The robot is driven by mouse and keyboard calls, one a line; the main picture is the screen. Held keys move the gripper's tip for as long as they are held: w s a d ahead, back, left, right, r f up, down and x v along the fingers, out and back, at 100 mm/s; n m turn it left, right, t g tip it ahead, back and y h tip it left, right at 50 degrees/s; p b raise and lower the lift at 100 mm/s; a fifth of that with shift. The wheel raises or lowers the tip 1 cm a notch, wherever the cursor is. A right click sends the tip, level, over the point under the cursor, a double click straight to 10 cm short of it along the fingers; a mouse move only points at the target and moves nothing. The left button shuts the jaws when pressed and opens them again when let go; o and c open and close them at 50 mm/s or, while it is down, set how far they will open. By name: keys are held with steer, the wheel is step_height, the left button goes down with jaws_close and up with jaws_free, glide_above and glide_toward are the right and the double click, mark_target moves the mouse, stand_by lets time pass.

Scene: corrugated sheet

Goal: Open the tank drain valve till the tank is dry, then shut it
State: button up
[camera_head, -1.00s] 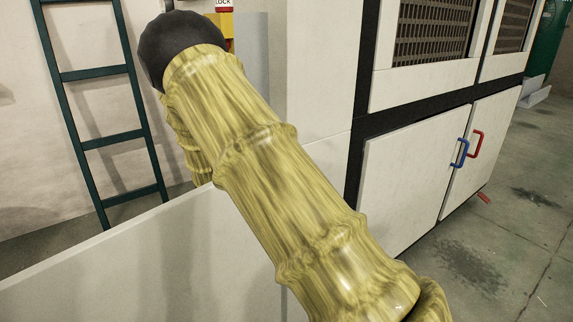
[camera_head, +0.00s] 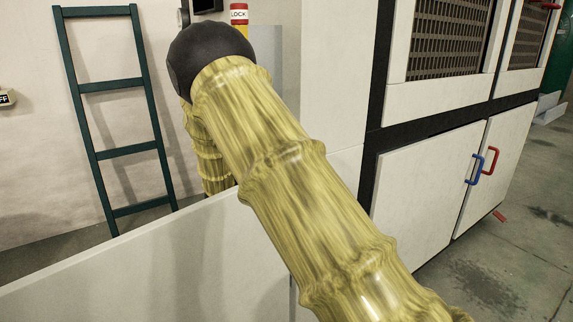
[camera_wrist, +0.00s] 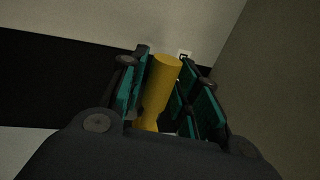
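In the wrist view my gripper (camera_wrist: 166,82) has its teal-padded fingers on both sides of a yellow rounded bar (camera_wrist: 160,85), which looks like a handle. The bar stands between the fingers, close to both pads. I cannot tell whether both pads press on it. In the head view my arm crosses the middle and my gripper is out of sight. No tank or drain valve can be made out for certain in either view.
A white panel (camera_head: 130,262) stands low in front. A dark green ladder (camera_head: 120,118) leans at the back wall. White cabinets (camera_head: 425,195) with a blue handle (camera_head: 477,170) and a red handle (camera_head: 491,161) stand right. A red-yellow LOCK post (camera_head: 239,16) is behind my arm. Concrete floor is open at far right.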

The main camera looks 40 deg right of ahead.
steer(key=shift+o, duration=0.4)
steer(key=a+f, duration=0.2)
steer(key=a, duration=0.9)
steer(key=shift+w+a+f, duration=0.15)
steer(key=shift+a, duration=0.15)
